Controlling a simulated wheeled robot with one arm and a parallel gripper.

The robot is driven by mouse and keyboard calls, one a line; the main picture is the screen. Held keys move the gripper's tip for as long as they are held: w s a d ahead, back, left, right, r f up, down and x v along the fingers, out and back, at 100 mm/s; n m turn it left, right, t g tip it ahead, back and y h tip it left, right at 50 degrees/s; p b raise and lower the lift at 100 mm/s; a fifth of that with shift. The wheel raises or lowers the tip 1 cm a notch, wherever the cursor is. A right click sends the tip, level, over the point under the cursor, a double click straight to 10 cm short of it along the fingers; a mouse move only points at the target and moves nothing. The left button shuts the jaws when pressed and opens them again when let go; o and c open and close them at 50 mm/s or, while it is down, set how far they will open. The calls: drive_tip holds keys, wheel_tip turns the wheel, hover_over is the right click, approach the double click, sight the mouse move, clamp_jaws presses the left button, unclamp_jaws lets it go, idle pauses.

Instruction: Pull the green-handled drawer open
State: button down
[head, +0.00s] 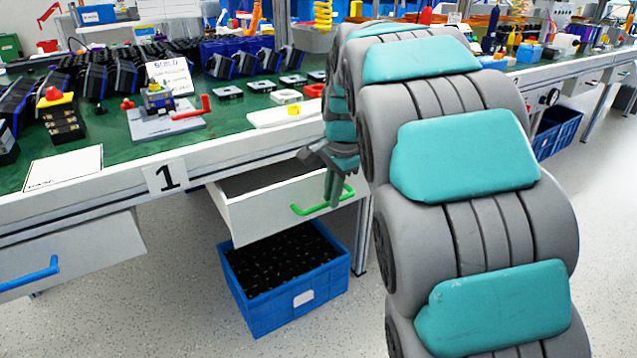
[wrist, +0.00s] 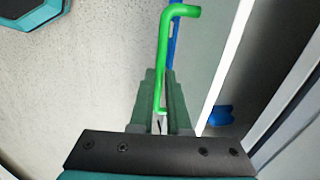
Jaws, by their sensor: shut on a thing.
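The white drawer (head: 262,212) under the bench stands partly pulled out, with its dark inside showing. Its green handle (head: 318,208) is on the front panel. My gripper (head: 333,190) reaches down to the right part of the handle and is shut on it. In the wrist view, the green handle (wrist: 163,55) runs down between the fingertips of my gripper (wrist: 162,100). The drawer's white top edge (wrist: 228,65) shows right of the fingers. My arm hides the right side of the bench front.
A blue crate (head: 285,275) with dark parts stands on the floor below the drawer. A blue-handled drawer (head: 70,255) is at the left, also pulled out. The bench top (head: 225,120) above carries several parts. The floor (head: 180,310) in front is clear.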

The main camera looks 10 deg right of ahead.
drive_tip(key=s+d, duration=0.3)
drive_tip(key=s, duration=0.6)
drive_tip(key=s+d, duration=0.3)
drive_tip(key=s, duration=0.7)
drive_tip(key=shift+s+d, duration=0.2)
drive_tip(key=c, duration=0.9)
unclamp_jaws()
drive_tip(key=r, duration=0.2)
drive_tip(key=s+r, duration=0.1)
drive_tip(key=r, duration=0.4)
drive_tip(key=shift+s+d+r, duration=0.2)
drive_tip(key=shift+r, duration=0.15)
drive_tip(key=s+a+f+n+g+p, duration=0.1)
drive_tip(key=s+a+f+n+p, duration=0.1)
drive_tip(key=s+a+f+n, duration=0.1)
drive_tip(key=s+a+f+n+g+p, duration=0.1)
drive_tip(key=s+a+f+n+p, duration=0.1)
drive_tip(key=s+n, duration=0.4)
drive_tip(key=s+a+f+n+g+p, duration=0.1)
drive_tip(key=s+a+f+n+p, duration=0.2)
drive_tip(key=s+a+n, duration=0.2)
drive_tip(key=shift+s+f+g+h+p, duration=0.3)
drive_tip(key=shift+s+g+p, duration=0.05)
drive_tip(key=shift+g+p, duration=0.05)
